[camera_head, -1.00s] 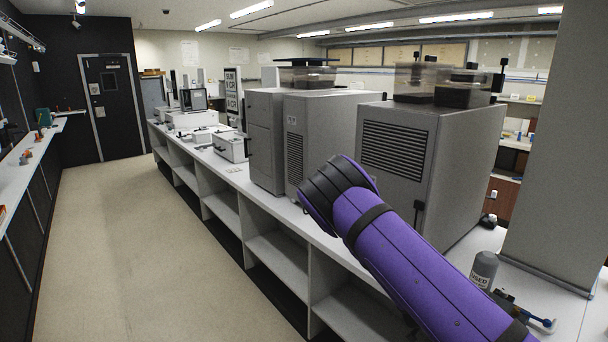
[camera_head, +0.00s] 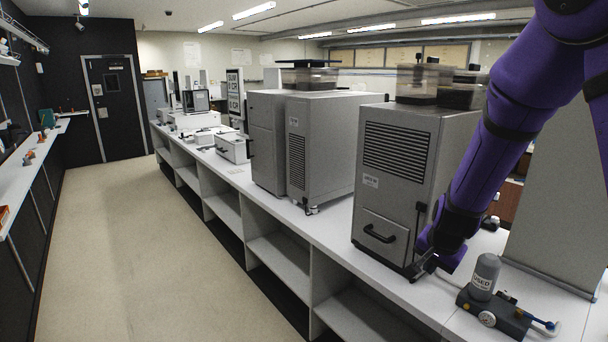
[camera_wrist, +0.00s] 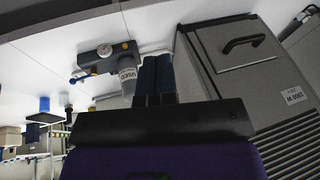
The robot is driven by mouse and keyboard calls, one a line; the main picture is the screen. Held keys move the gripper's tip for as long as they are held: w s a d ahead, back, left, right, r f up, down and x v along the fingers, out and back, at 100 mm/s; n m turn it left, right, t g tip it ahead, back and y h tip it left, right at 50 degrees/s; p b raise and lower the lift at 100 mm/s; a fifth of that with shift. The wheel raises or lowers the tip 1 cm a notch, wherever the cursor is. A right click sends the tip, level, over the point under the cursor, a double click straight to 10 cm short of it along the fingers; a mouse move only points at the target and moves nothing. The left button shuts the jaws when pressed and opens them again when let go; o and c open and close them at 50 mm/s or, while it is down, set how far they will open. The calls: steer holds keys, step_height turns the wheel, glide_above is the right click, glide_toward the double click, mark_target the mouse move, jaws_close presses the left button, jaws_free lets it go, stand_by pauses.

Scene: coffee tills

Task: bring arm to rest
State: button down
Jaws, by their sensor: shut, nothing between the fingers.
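My purple arm comes down from the upper right of the head view. My gripper (camera_head: 424,266) points down and left, low beside the front right corner of a grey machine (camera_head: 392,190). It is shut and empty. In the wrist view my gripper's two dark fingers (camera_wrist: 157,62) lie side by side, with nothing held between them. Whether the fingertips touch the counter or the machine, I cannot tell.
A grey bottle marked USED (camera_head: 485,276) stands on a dark device with a dial (camera_head: 500,316), just right of my gripper. More grey machines (camera_head: 318,145) line the white counter (camera_head: 335,225). A grey pillar (camera_head: 560,190) stands behind. The aisle floor (camera_head: 150,250) is clear.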

steer(key=s+r+n+y, duration=0.1)
steer(key=s+r+n, duration=0.1)
steer(key=s+r, duration=0.55)
steer(key=s+r+n+y, duration=0.1)
steer(key=s+r+n, duration=0.3)
steer(key=r, duration=0.6)
steer(key=s+r+n+h, duration=0.1)
steer(key=s+r, duration=0.6)
steer(key=s, duration=0.9)
steer(key=shift+s+d+n+t, duration=0.3)
steer(key=shift+n+t, duration=0.1)
steer(key=shift+n, duration=0.5)
